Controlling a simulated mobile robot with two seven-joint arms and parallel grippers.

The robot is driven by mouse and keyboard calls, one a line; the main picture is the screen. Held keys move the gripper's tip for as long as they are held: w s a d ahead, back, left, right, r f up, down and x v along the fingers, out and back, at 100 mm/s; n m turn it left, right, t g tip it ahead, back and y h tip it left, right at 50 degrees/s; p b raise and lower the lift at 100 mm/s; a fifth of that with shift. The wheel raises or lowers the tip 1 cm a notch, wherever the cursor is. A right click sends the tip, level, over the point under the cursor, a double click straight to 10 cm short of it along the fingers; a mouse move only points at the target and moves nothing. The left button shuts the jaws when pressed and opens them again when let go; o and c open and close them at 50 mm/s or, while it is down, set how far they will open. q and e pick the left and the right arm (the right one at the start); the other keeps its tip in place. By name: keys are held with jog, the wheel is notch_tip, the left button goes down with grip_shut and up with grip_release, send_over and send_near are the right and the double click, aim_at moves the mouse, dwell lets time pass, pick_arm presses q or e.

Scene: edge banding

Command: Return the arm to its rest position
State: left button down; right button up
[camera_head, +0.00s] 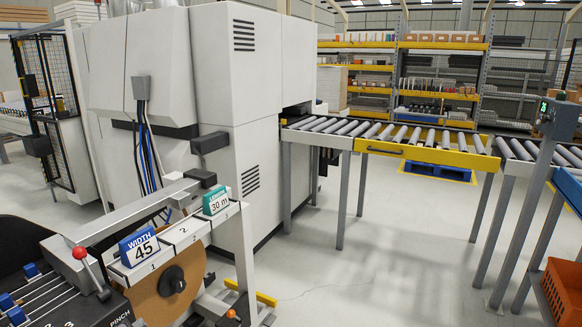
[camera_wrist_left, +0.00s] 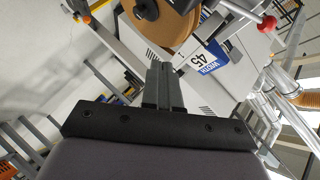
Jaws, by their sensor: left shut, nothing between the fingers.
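My left gripper (camera_wrist_left: 160,88) shows in the left wrist view, its two dark fingers pressed together with nothing between them. Beyond the fingertips are a brown edge-band roll (camera_wrist_left: 170,25) and a blue and white sign reading WIDTH 45 (camera_wrist_left: 205,58); I see no contact with either. In the head view the same sign (camera_head: 140,246) stands on the machine's front rail above the roll (camera_head: 172,288). Neither arm shows in the head view. My right gripper is in neither view.
A red-knobbed lever (camera_head: 80,253) stands left of the sign, and a green length sign (camera_head: 216,200) sits farther along the rail. The large white machine (camera_head: 205,110) stands behind. A roller conveyor (camera_head: 400,140) runs right. An orange crate (camera_head: 562,290) is at lower right. Floor between is open.

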pick_arm(q)
jog(key=s+d+f+n+h, duration=0.1)
jog(key=s+d+f+h, duration=0.1)
jog(key=s+d+f, duration=0.2)
jog(key=s+d+f+n+g+h, duration=0.1)
jog(key=s+d+f+n+h, duration=0.1)
jog(key=s+d, duration=0.5)
jog(key=s+d+f+n+h, duration=0.2)
jog(key=s+d+f, duration=0.3)
jog(key=s, duration=0.5)
jog(key=shift+s+d+f+h, duration=0.15)
jog(key=shift+s+f+h, duration=0.2)
jog(key=shift+f+h, duration=0.6)
